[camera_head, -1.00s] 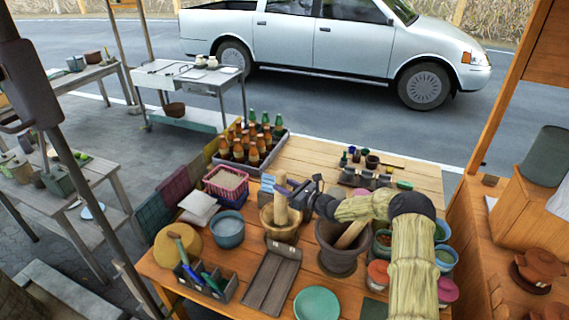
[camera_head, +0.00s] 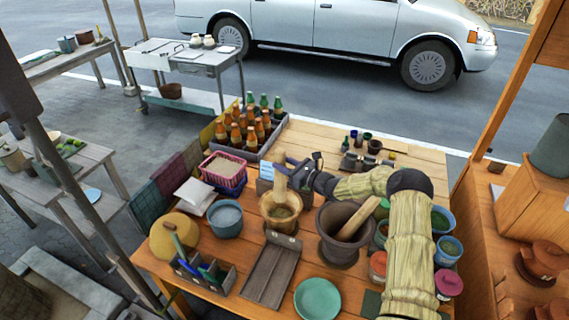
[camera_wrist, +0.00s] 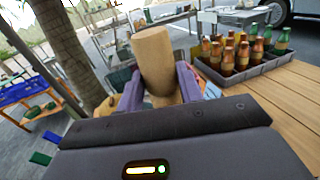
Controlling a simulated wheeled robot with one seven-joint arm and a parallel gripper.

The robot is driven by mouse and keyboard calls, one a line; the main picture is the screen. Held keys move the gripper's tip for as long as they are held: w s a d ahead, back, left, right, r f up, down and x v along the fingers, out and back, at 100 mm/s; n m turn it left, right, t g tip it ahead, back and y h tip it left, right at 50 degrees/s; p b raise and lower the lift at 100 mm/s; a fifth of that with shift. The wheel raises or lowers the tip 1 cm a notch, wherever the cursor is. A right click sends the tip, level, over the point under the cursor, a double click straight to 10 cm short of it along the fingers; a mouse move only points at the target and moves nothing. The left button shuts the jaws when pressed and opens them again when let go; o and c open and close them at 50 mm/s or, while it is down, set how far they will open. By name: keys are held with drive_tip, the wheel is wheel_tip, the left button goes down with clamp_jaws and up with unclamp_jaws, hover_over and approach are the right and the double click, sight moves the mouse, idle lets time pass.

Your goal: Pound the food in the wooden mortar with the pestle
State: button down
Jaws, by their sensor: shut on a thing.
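The wooden mortar (camera_head: 279,223) is a light-wood bowl standing upright on the table, with some greenish-brown food (camera_head: 283,212) visible inside. My gripper (camera_head: 281,169) is shut on a light wooden pestle (camera_head: 280,183), held nearly upright at the back of the mortar's mouth. The pestle's lower end is at or just above the opening; I cannot tell whether it touches the food. In the wrist view the pestle (camera_wrist: 155,58) stands between the two purple-grey fingers, hiding the mortar.
A dark mortar (camera_head: 340,252) with its own pestle leaning in it stands close on the right, below my arm. A blue-grey bowl (camera_head: 225,221) is on the left, a wooden tray (camera_head: 269,274) in front, and a bottle crate (camera_head: 247,153) behind.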

sight(285, 180)
wheel_tip(285, 180, down, 13)
drive_tip(key=b, duration=0.6)
drive_tip(key=shift+r, duration=0.1)
drive_tip(key=shift+w+r, duration=0.1)
drive_tip(key=r+p, duration=0.1)
drive_tip(key=r, duration=0.1)
drive_tip(key=r+p, duration=0.1)
drive_tip(key=shift+s+r, duration=0.2)
drive_tip(key=shift+r, duration=0.15)
drive_tip(key=shift+w+r+p, duration=0.15)
drive_tip(key=shift+r+p, duration=0.25)
drive_tip(key=shift+r, duration=0.2)
